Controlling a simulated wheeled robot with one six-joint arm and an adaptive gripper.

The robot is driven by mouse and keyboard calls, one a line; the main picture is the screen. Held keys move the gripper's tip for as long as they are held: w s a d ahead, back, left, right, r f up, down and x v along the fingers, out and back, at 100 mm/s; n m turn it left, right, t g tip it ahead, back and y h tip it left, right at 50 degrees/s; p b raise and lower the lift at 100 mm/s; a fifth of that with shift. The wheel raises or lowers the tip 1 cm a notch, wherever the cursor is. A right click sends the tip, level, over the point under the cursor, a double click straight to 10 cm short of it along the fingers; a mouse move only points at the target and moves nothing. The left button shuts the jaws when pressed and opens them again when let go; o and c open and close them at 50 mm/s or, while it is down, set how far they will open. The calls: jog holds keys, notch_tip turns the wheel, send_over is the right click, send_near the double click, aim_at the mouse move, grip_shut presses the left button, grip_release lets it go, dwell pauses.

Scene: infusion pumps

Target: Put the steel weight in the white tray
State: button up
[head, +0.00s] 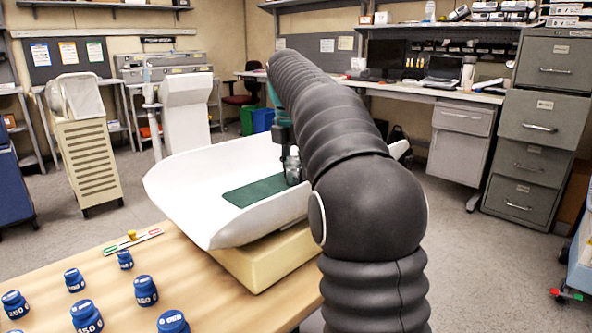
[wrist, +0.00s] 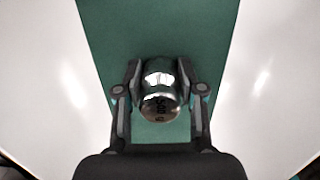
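The steel weight (wrist: 160,88) is a shiny cylinder with dark "500 g" lettering on its side. My gripper (wrist: 159,70) has one finger against each side of it and is shut on it. The white tray (head: 180,190) is a wide, curved pan with a green mat (head: 252,191) along its middle. In the head view the weight (head: 292,168) shows over the tray, at the mat's far right end, partly hidden by my arm. I cannot tell whether its base touches the mat.
The tray sits on a cream base (head: 262,262) on a wooden table (head: 225,300). My black arm covers the tray's right part.

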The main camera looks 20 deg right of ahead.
aim_at(294, 157)
jog(key=o, duration=0.4)
jog(key=shift+o, duration=0.2)
jog(key=shift+s+a+r, duration=0.1)
jog(key=shift+a+r, duration=0.1)
jog(key=shift+r, duration=1.75)
jog(key=shift+s+a+r, duration=0.1)
jog(key=shift+a+r, duration=0.1)
jog(key=shift+r, duration=1.7)
